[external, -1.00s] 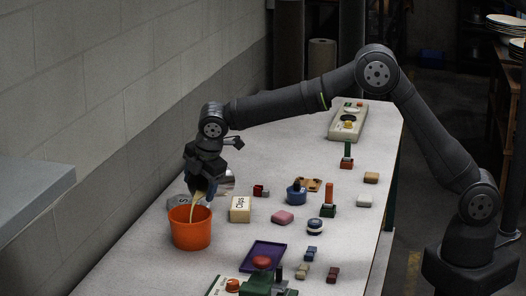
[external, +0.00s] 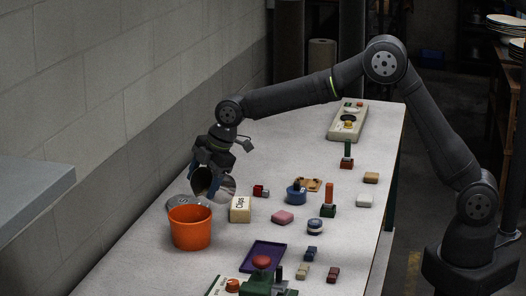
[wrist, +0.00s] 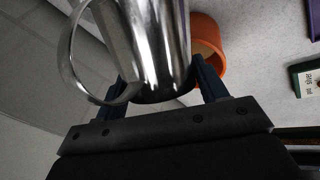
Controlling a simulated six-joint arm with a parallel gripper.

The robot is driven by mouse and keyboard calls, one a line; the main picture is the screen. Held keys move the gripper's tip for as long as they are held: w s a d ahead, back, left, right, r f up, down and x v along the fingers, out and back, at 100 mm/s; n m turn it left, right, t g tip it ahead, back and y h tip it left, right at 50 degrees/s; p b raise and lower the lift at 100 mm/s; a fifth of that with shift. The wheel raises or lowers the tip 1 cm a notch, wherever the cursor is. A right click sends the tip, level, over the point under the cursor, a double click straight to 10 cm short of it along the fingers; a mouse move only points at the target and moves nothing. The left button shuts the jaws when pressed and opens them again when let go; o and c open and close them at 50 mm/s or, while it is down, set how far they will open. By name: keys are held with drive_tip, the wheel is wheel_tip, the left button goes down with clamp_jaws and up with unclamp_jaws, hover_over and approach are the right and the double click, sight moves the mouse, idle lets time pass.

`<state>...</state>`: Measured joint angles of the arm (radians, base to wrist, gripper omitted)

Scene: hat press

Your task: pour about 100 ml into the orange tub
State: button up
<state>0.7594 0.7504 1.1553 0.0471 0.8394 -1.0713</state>
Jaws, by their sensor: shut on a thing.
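The orange tub (external: 190,229) stands on the table near its left edge. In the wrist view the tub (wrist: 210,38) shows partly behind the jug, with a tan patch inside it. My gripper (external: 207,183) is shut on a shiny metal jug (external: 226,186), behind and above the tub in the external view. In the wrist view my gripper (wrist: 170,85) has its fingers on either side of the jug (wrist: 148,40), whose loop handle points left. No stream shows between jug and tub. The liquid level in the jug is hidden.
A grey disc (external: 181,201) lies behind the tub. A cream Clips box (external: 240,209) stands to its right. A purple tray (external: 262,256), a green stamp-like press (external: 262,280) and several small blocks lie further right. The wall runs along the left.

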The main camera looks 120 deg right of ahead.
drive_tip(key=shift+s+r, duration=0.1)
drive_tip(key=shift+r, duration=0.1)
drive_tip(key=shift+s+d+f+t+y, duration=0.1)
drive_tip(key=shift+f+t+y, duration=0.2)
drive_tip(key=shift+t, duration=0.4)
drive_tip(key=shift+s+d+m+b, duration=0.1)
drive_tip(key=shift+m+b, duration=0.2)
drive_tip(key=shift+b, duration=0.05)
drive_tip(key=shift+s+d+r+t+y+b, duration=0.15)
drive_tip(key=shift+s+r+t+y+b, duration=0.25)
drive_tip(key=shift+t, duration=0.4)
drive_tip(key=shift+s+d+f+m+t+y, duration=0.15)
drive_tip(key=shift+s+d+f+t, duration=0.1)
drive_tip(key=shift+s+f+t, duration=0.25)
drive_tip(key=shift+s+d+f+m+t+y, duration=0.15)
drive_tip(key=shift+s+d+f+t, duration=0.1)
drive_tip(key=shift+f+t, duration=0.25)
drive_tip(key=shift+s+d+r+m+t+y+b, duration=0.2)
drive_tip(key=shift+s+d+r+t+y+b, duration=0.2)
drive_tip(key=shift+s+r+t, duration=0.3)
drive_tip(key=shift+s+d+r+m+t+y+b, duration=0.25)
drive_tip(key=shift+s+d+r+t+b, duration=0.2)
drive_tip(key=shift+s+t, duration=0.4)
drive_tip(key=shift+s+d+f+t+y+b, duration=0.15)
drive_tip(key=shift+s+t+y+b, duration=0.05)
drive_tip(key=shift+s+t, duration=0.2)
drive_tip(key=shift+s+d+f+t+y+b, duration=0.15)
drive_tip(key=shift+s+t, duration=0.1)
drive_tip(key=shift+t, duration=0.2)
